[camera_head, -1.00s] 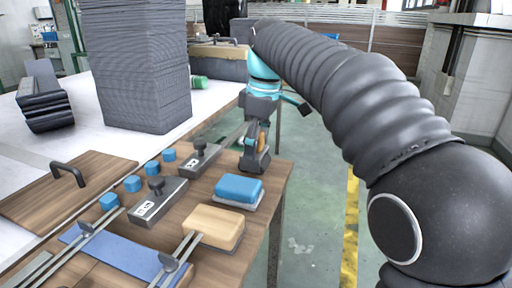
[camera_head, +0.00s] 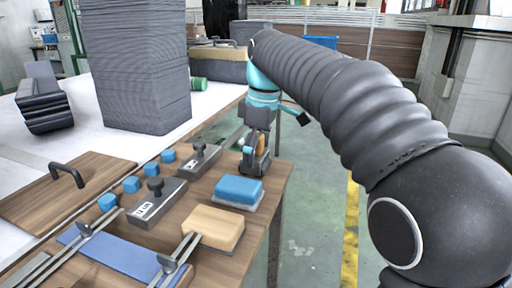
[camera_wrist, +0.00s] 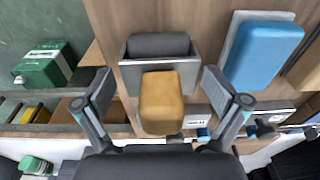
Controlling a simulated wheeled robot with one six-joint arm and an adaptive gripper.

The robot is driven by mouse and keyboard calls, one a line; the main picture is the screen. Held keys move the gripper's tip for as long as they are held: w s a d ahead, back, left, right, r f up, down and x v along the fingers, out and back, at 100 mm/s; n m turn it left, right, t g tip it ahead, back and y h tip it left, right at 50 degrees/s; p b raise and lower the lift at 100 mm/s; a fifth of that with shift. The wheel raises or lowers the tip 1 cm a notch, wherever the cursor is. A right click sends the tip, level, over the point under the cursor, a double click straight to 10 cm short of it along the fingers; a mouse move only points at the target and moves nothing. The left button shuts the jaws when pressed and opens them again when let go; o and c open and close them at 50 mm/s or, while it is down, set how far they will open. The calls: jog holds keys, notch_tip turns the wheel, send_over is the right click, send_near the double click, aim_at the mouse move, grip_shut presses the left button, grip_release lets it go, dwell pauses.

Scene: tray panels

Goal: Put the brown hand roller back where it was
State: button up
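The brown hand roller appears in the wrist view as a tan-brown block-like part (camera_wrist: 162,104) in front of a dark grey cylinder (camera_wrist: 158,45) in a metal frame. I cannot tell whether the frame is part of it or a holder. My gripper (camera_wrist: 165,86) is open, with one finger on each side of the brown part and a gap on both sides. In the head view my gripper (camera_head: 255,160) points down at the bench's far right corner, and only a little orange-brown shows between its fingers.
The wooden bench (camera_head: 210,265) holds a blue sponge-like block (camera_head: 239,189), a tan block (camera_head: 213,226), metal blocks with knobs (camera_head: 156,205) and several small blue cubes. A tall grey stack (camera_head: 140,70) stands behind on the white table. Floor is free at right.

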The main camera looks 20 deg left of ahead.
aim_at(263, 155)
jog(key=shift+r, duration=0.2)
jog(key=r, duration=0.4)
jog(key=d+r+p, duration=0.1)
jog(key=r, duration=0.2)
jog(key=r+p, duration=0.1)
jog(key=r, duration=0.3)
jog(key=shift+d+r, duration=0.15)
jog(key=shift+r, duration=0.15)
jog(key=shift+d+r, duration=0.1)
jog(key=shift+r, duration=0.75)
jog(key=shift+s+d, duration=0.1)
jog(key=s+d+f+m+t, duration=0.1)
jog(key=s+d+f+m, duration=0.15)
jog(key=d, duration=0.35)
jog(key=s+d+f+m+t, duration=0.1)
jog(key=s+d+m, duration=0.1)
jog(key=d+m, duration=0.3)
jog(key=s+d+f+m+t, duration=0.1)
jog(key=s+d+f+m, duration=0.1)
jog(key=d, duration=0.5)
jog(key=s+d+f+m+t, duration=0.1)
jog(key=s+d+f+m, duration=0.3)
jog(key=s+f, duration=0.3)
jog(key=s+d+f+m+t+h, duration=0.1)
jog(key=s+d+f+m, duration=0.2)
jog(key=s+d+f, duration=0.4)
notch_tip(263, 155, down, 5)
jog(key=shift+s+d+f+m+t, duration=0.1)
jog(key=shift+s+d+m+t, duration=0.2)
jog(key=shift+s, duration=0.2)
